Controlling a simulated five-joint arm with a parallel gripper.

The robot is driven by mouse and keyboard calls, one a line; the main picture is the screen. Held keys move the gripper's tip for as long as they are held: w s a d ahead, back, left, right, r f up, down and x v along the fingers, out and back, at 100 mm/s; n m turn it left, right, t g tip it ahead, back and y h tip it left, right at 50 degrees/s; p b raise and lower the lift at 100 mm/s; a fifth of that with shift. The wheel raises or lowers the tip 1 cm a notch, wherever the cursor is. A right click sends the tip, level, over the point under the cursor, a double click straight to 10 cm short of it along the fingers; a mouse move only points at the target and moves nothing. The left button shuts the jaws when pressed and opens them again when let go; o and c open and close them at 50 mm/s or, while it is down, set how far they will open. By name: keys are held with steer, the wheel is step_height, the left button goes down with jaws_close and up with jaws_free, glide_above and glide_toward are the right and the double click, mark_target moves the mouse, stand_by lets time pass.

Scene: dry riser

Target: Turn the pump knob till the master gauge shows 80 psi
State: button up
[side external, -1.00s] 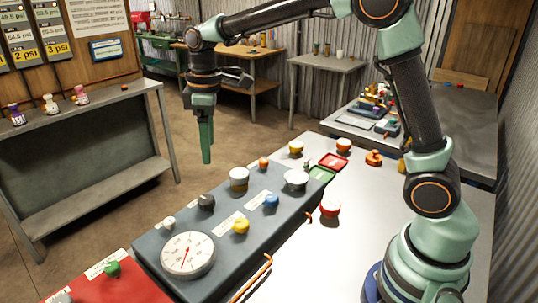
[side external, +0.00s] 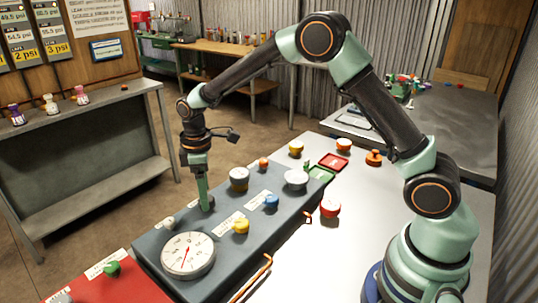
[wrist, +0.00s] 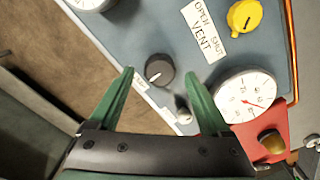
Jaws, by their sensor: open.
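A dark grey knob (wrist: 159,70), probably the pump knob, stands on the blue-grey panel (side external: 220,262); its small label is only partly readable. The large white round gauge (side external: 188,254) at the panel's near end, apparently the master gauge, has a red needle. It also shows in the wrist view (wrist: 245,94), but its numbers are too small to read surely. My gripper (side external: 204,204) points down over the dark knob and mostly hides it in the side view. In the wrist view its two green fingers are apart, with the knob framed between them. I cannot tell whether they touch it.
A yellow knob (side external: 241,226) beside a VENT label, a blue knob (side external: 271,202) and a small white knob (side external: 168,223) stand nearby. Smaller gauges (side external: 296,180) sit further back. A red panel (side external: 125,288) adjoins the near end. The white tabletop right of the panel has free room.

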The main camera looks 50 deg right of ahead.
steer(key=shift+f, duration=0.85)
steer(key=shift+c, duration=0.4)
jaws_close()
steer(key=shift+m, duration=2.5)
steer(key=shift+o, duration=0.4)
jaws_free()
steer(key=shift+r, duration=0.15)
